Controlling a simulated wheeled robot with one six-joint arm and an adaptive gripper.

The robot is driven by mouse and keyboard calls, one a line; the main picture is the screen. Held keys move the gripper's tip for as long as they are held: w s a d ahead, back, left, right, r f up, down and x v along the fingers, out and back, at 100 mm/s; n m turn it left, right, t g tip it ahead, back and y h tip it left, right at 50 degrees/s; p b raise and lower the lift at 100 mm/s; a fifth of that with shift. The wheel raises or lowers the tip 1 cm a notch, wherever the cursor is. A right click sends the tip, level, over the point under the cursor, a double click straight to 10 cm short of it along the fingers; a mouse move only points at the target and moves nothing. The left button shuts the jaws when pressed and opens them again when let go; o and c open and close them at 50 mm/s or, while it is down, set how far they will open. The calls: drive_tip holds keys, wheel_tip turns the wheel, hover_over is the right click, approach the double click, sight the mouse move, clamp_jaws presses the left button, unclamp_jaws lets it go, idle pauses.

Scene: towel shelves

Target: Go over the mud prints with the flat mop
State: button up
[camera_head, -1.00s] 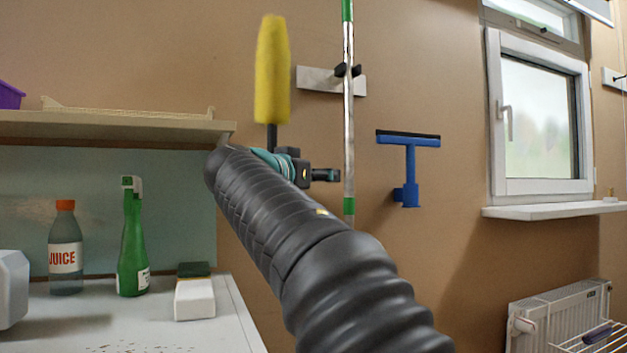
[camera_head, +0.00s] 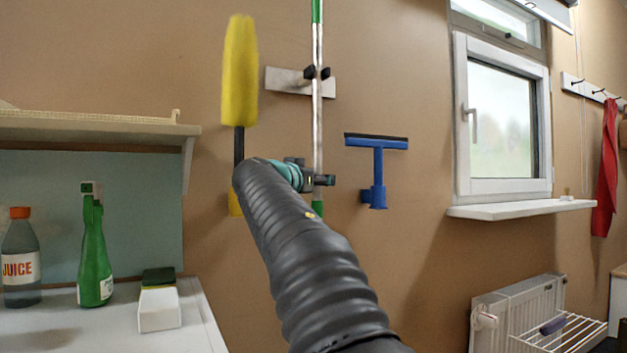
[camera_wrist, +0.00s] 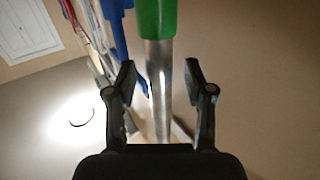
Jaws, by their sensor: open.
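A long silver pole with green sections (camera_head: 317,130) hangs upright in a wall clip. It looks like the flat mop's handle, but its lower end is hidden in the head view. My gripper (camera_head: 322,180) is at the pole's lower visible part. In the wrist view, my gripper (camera_wrist: 160,90) is open, with the silver pole (camera_wrist: 158,75) between its two fingers and a green section (camera_wrist: 157,18) just beyond. I cannot tell whether a finger touches it. No clear mud prints show.
A yellow duster (camera_head: 240,70) hangs left of the pole and a blue squeegee (camera_head: 377,170) right of it. The counter at left holds a juice bottle (camera_head: 21,265), a green spray bottle (camera_head: 95,250) and a sponge on a white block (camera_head: 158,311). A radiator (camera_head: 520,305) stands at right.

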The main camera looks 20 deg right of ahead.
sight(315, 149)
clamp_jaws()
idle(0.3)
drive_tip(key=c, duration=0.7)
unclamp_jaws()
drive_tip(key=shift+r, duration=0.1)
clamp_jaws()
drive_tip(key=shift+r, duration=0.15)
drive_tip(key=shift+r+p, duration=2.7)
drive_tip(key=shift+r, duration=0.65)
